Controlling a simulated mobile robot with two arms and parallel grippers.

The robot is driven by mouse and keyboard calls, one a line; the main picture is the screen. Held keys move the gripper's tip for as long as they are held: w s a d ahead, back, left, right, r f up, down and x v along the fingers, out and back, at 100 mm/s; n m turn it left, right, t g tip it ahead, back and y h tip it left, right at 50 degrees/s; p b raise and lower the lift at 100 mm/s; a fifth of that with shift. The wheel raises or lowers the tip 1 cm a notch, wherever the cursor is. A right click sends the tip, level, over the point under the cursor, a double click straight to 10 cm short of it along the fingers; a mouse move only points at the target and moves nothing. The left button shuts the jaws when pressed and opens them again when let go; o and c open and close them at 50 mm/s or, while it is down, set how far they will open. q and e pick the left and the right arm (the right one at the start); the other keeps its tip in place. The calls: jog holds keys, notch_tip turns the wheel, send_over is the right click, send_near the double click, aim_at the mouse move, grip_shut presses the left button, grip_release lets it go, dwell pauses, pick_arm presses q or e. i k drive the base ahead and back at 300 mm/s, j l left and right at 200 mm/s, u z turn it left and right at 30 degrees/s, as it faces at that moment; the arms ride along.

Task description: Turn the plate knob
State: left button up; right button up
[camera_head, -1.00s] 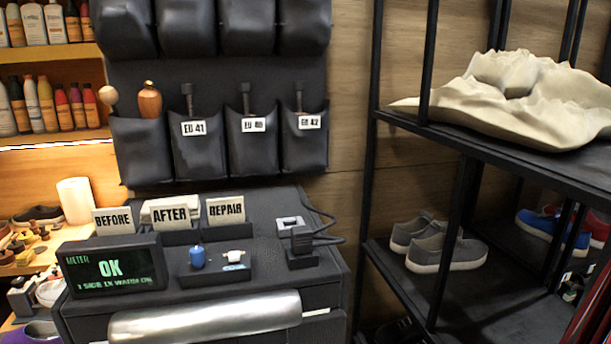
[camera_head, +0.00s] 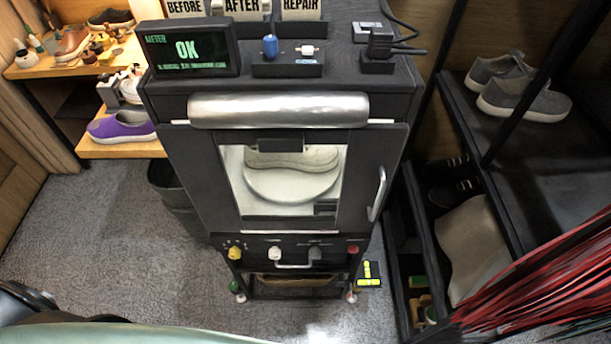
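A black cabinet (camera_head: 190,190) stands in the middle of the view. Its glass door (camera_head: 232,190) is shut, and a pale shoe (camera_head: 300,158) sits inside on a round white plate (camera_head: 290,185). Below the door a front panel carries a yellow knob (camera_head: 235,253), a white knob (camera_head: 275,254), a grey knob (camera_head: 315,253) and a red knob (camera_head: 352,248). The labels are too small to read, so I cannot tell which is the plate knob. Neither of my grippers is in view.
A vertical handle (camera_head: 378,193) is on the door's right. A meter (camera_head: 188,50) on top reads OK. A dark bin (camera_head: 172,190) stands left of the cabinet. Red strands (camera_head: 545,275) hang at the right. Grey carpet (camera_head: 90,235) is clear at the left front.

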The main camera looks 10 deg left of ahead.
aim_at(274, 253)
jog(key=u, duration=0.75)
